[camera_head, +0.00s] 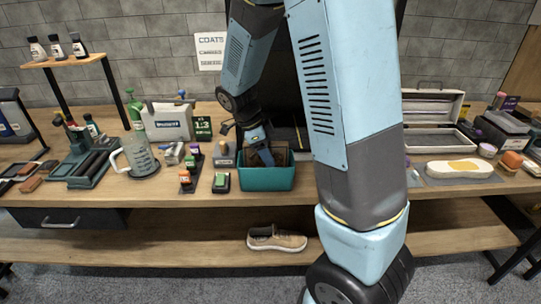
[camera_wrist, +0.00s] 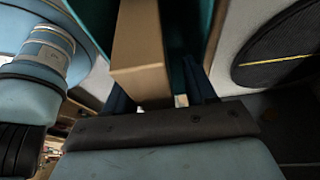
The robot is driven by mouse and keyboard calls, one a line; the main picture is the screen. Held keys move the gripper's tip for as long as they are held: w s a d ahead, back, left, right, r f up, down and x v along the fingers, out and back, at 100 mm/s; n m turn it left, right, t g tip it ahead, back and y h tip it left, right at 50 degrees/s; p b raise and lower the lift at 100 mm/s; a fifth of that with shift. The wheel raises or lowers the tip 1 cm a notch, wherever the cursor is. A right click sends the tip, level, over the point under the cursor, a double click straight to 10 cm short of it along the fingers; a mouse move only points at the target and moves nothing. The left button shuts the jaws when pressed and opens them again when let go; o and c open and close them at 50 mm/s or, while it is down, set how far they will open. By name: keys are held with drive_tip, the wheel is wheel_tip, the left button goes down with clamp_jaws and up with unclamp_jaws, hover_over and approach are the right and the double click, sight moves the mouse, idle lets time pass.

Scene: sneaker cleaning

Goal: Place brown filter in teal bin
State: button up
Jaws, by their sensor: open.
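The teal bin (camera_head: 266,180) stands near the table's front edge, at the middle of the head view. The brown filter (camera_head: 280,156) shows at the bin's opening, below my gripper, and looks tilted. My gripper (camera_head: 257,145) reaches down over the bin. In the wrist view the brown filter (camera_wrist: 139,70) is a long block lying between the dark blue fingers of my open gripper (camera_wrist: 163,98). A teal bin wall (camera_wrist: 192,40) is close beside it there. I cannot tell whether a finger touches the filter, and the filter's lower end is hidden.
A grey block (camera_head: 224,156) and a green-topped block (camera_head: 221,183) stand left of the bin. A clear mug (camera_head: 141,159) is farther left. A shoe (camera_head: 276,240) sits on the lower shelf.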

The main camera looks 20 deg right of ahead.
drive_tip(key=v, duration=1)
drive_tip(key=shift+a+r, duration=0.15)
drive_tip(key=shift+r, duration=0.6)
drive_tip(key=s+d+r+n+t+y, duration=0.2)
drive_tip(key=s+r+n, duration=0.3)
drive_tip(key=s+n, duration=0.5)
drive_tip(key=s+d+r+n+t+y, duration=0.2)
drive_tip(key=s+r+n+t, duration=0.3)
drive_tip(key=s+n, duration=0.5)
drive_tip(key=shift+s+d+r+n, duration=0.35)
drive_tip(key=shift+n, duration=0.45)
drive_tip(key=shift+w, duration=0.1)
drive_tip(key=shift+c, duration=0.8)
drive_tip(key=shift+a, duration=0.1)
drive_tip(key=shift+c, duration=0.4)
